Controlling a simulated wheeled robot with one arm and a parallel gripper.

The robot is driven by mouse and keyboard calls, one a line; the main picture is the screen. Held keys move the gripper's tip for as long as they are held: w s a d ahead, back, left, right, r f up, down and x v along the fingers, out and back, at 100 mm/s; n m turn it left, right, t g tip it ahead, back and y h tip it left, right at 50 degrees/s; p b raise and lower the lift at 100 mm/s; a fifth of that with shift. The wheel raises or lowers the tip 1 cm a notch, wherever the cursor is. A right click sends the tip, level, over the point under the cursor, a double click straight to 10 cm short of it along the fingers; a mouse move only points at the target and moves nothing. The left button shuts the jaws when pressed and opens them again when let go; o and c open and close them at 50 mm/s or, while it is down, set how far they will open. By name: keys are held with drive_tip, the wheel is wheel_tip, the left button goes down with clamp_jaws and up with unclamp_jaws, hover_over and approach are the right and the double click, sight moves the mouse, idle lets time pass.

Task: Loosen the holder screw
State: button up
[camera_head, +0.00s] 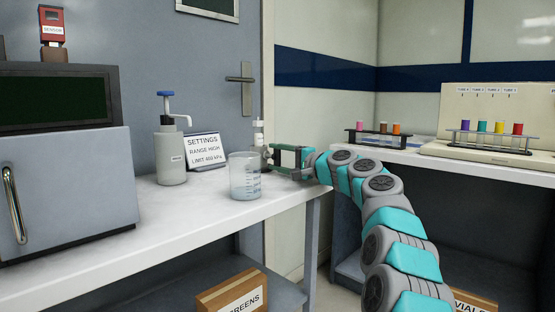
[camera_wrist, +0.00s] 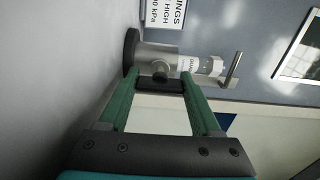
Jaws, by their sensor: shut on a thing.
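The holder (camera_wrist: 155,55) is a grey metal piece on a dark round base in the wrist view. A clear, labelled column (camera_wrist: 190,65) sits in it. The holder screw (camera_wrist: 161,86) shows as a dark bar in front of a round metal stem. My gripper (camera_wrist: 162,82) has its green fingers on both ends of this bar and is shut on it. In the head view my gripper (camera_head: 268,153) reaches in from the right at the bench's far end, beside the white column top (camera_head: 258,132). The beaker hides the holder's lower part there.
A glass beaker (camera_head: 245,178) stands close in front of my gripper. A pump bottle (camera_head: 171,150) and a settings sign (camera_head: 203,151) stand to the left. A grey oven-like unit (camera_head: 65,180) fills the bench's left. Tube racks (camera_head: 380,137) stand on the right bench.

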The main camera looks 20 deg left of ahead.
drive_tip(key=o, duration=1.4)
